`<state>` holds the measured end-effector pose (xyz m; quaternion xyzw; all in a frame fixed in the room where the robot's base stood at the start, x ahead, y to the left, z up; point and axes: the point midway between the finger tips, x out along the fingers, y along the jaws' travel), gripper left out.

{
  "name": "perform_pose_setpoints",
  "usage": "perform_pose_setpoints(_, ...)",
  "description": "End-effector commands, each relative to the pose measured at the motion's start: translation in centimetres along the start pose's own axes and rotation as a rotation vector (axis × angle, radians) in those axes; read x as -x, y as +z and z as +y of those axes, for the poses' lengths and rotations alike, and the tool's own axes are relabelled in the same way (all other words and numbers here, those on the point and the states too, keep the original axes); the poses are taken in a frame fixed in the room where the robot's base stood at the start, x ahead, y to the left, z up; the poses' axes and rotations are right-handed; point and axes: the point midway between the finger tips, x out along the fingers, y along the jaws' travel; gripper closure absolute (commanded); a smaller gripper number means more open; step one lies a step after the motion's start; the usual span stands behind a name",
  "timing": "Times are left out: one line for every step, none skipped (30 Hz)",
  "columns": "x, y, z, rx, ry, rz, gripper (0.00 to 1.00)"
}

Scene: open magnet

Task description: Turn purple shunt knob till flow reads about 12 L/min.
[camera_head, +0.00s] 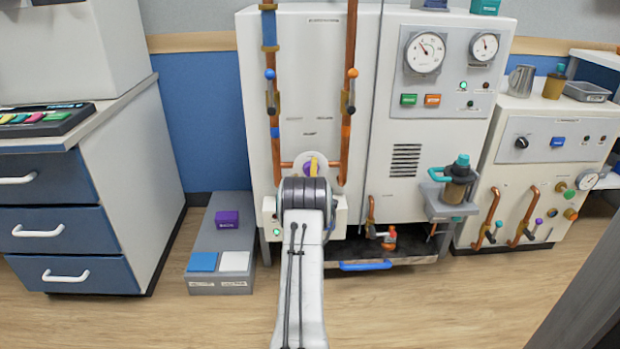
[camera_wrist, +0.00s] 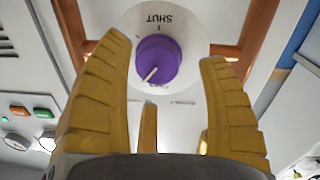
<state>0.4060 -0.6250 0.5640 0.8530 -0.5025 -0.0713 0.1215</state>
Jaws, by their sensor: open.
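The purple shunt knob (camera_wrist: 165,57) sits on a white round dial plate (camera_wrist: 190,28) in the wrist view. The word SHUT reads upside down on the plate, above the knob. A white line on the knob points to the lower left in that view. My gripper (camera_wrist: 166,52) is open, with one yellow finger on each side of the knob and a visible gap to the knob on both sides. In the head view, my wrist hides most of my gripper and the knob; only bits of yellow and purple show against the dial plate (camera_head: 297,166). I see no readable flow value.
Copper pipes (camera_head: 348,110) run down either side of the dial. Two round gauges (camera_head: 425,53) are on the cabinet at upper right, too small to read. A grey step (camera_head: 213,240) with a purple block stands at left. A bottle on a bracket (camera_head: 458,180) stands right.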

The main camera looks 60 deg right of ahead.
Motion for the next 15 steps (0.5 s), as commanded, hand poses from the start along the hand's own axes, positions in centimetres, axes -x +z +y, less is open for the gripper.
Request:
perform_pose_setpoints(-0.4,0.3,-0.1,0.000,0.001,0.003,0.31)
perform_pose_setpoints(-0.6,0.3,-0.1,0.000,0.000,0.002,0.31)
perform_pose_setpoints(-1.0,0.1,-0.1,0.000,0.000,0.003,0.31)
perform_pose_setpoints(-1.2,0.1,-0.1,0.000,0.000,0.002,0.31)
perform_pose_setpoints(-1.4,0.0,0.0,0.000,0.000,0.002,0.31)
perform_pose_setpoints(-1.6,0.0,-0.1,0.000,0.000,0.002,0.31)
perform_pose_setpoints(-1.8,0.0,0.0,0.000,0.000,0.002,0.31)
perform_pose_setpoints(-2.0,0.0,-0.1,0.000,0.000,0.001,0.31)
perform_pose_setpoints(-2.2,0.0,-0.1,0.000,0.000,0.000,0.31)
perform_pose_setpoints(-2.3,0.0,-0.1,0.000,0.000,0.001,0.31)
perform_pose_setpoints(-2.4,0.0,0.0,0.000,0.000,0.001,0.31)
perform_pose_setpoints(-2.5,0.0,-0.1,0.000,-0.001,0.000,0.31)
perform_pose_setpoints(-2.6,0.0,-0.1,0.000,-0.001,-0.001,0.31)
perform_pose_setpoints(-2.7,0.0,-0.1,0.000,-0.001,-0.001,0.31)
perform_pose_setpoints(-2.7,0.0,0.0,0.000,-0.001,0.000,0.31)
